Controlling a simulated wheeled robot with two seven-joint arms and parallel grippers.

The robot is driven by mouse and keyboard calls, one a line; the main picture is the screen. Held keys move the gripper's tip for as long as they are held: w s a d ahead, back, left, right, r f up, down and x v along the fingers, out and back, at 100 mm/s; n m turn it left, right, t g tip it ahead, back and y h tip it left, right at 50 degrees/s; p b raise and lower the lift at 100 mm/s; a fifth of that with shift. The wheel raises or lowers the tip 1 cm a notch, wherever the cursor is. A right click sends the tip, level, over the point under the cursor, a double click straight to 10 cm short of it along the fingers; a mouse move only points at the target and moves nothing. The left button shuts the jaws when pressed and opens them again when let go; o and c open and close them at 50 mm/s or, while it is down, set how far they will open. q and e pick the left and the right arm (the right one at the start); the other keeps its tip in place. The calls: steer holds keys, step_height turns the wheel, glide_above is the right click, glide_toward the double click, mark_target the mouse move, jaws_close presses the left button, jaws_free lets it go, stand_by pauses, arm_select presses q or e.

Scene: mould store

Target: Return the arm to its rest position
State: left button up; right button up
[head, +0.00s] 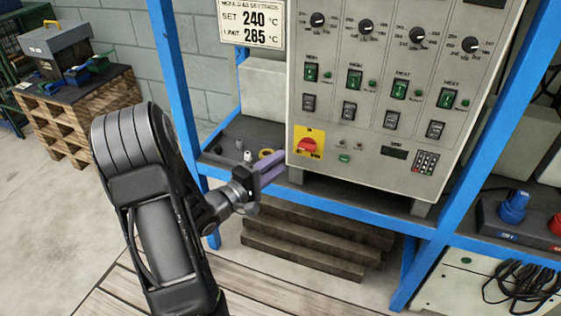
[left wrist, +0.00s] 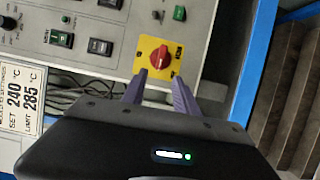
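My left arm comes in from the left in the head view. Its gripper (head: 279,170) has two purple fingers pointing at the lower left corner of the grey control panel (head: 370,165). In the left wrist view the fingers (left wrist: 159,78) stand apart with nothing between them. A red rotary switch (left wrist: 160,57) on a yellow plate lies just beyond the fingertips. The switch also shows in the head view (head: 306,146), just above and to the right of the fingers. I see no clear contact. My right gripper is out of view.
A blue rack (head: 178,85) surrounds the panel, with an upright near my arm. Its shelf (head: 222,160) holds small parts. Stacked wooden boards (head: 300,240) lie below. A pallet stack (head: 65,125) with a grey box (head: 55,50) stands far left; open floor lies before it.

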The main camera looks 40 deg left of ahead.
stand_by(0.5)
arm_select(q)
step_height(320, 180, down, 11)
steer(key=s+a+m+g+y+p, duration=0.1)
steer(key=a+m+g+y, duration=0.1)
steer(key=m+g+y, duration=0.25)
steer(key=s+d+f+m+g+h+p, duration=0.25)
steer(key=d+f+m+g, duration=0.2)
steer(key=d+f, duration=0.55)
steer(key=s+d+m+g+h+p, duration=0.1)
steer(key=s+d, duration=0.4)
steer(key=d, duration=0.5)
steer(key=s+d+f+m+g+h+p, duration=0.1)
steer(key=s+d+m+g+h+p, duration=0.1)
steer(key=s+d, duration=0.4)
steer(key=s+d+f+m+g+h+p, duration=0.1)
steer(key=s+d+g, duration=0.4)
steer(key=d, duration=0.9)
steer(key=m+h+p, duration=0.1)
steer(key=m+p, duration=0.1)
steer(key=shift+s+m, duration=0.4)
steer(key=shift+w+f, duration=0.1)
